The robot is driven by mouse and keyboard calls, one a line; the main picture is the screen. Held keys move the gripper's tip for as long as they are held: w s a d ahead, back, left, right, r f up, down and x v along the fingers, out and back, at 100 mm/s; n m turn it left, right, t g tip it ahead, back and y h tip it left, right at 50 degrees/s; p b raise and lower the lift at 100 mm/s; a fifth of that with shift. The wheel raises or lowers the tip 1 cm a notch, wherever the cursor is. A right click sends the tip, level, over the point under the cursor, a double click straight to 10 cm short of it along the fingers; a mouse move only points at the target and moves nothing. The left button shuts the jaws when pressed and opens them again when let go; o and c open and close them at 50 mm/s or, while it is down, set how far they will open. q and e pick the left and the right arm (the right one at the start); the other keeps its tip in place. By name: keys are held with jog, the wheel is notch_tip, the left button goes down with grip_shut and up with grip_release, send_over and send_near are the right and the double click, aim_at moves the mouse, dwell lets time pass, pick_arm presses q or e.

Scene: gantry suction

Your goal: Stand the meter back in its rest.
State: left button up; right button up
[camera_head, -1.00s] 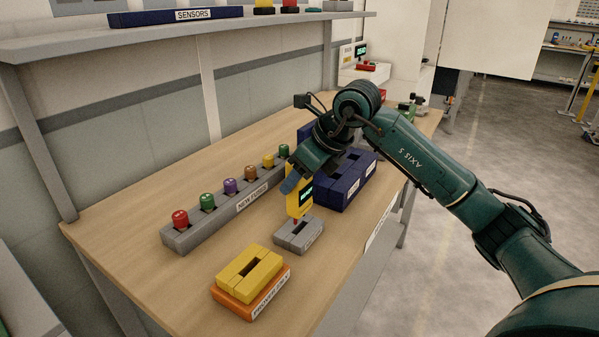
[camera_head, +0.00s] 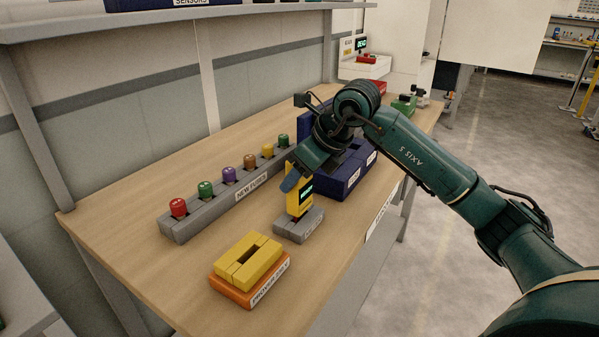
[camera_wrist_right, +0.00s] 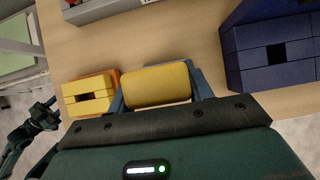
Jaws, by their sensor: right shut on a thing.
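The yellow meter (camera_head: 299,207), with a dark display showing green digits, stands upright at the grey rest (camera_head: 288,232) on the bench. Its lower end is down at the rest's slot; whether it sits fully on the bottom is hidden. My right gripper (camera_head: 291,183) is shut on the meter's upper part from above. In the right wrist view the meter's yellow top (camera_wrist_right: 157,84) lies between the two blue fingers, covering most of the rest.
A yellow slotted block on an orange base (camera_head: 247,267) stands in front. A grey rack (camera_head: 215,205) of several coloured-top fuses runs behind to the left. Dark blue slotted blocks (camera_head: 350,178) stand close beyond the rest. Bare bench lies at front left.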

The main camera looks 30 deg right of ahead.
jog(key=shift+f+b, duration=0.5)
jog(key=shift+f, duration=0.3)
jog(key=o, duration=1.3)
jog(key=shift+c, duration=0.2)
jog(key=v, duration=1.3)
jog(key=shift+r, duration=0.15)
jog(key=shift+d, duration=0.15)
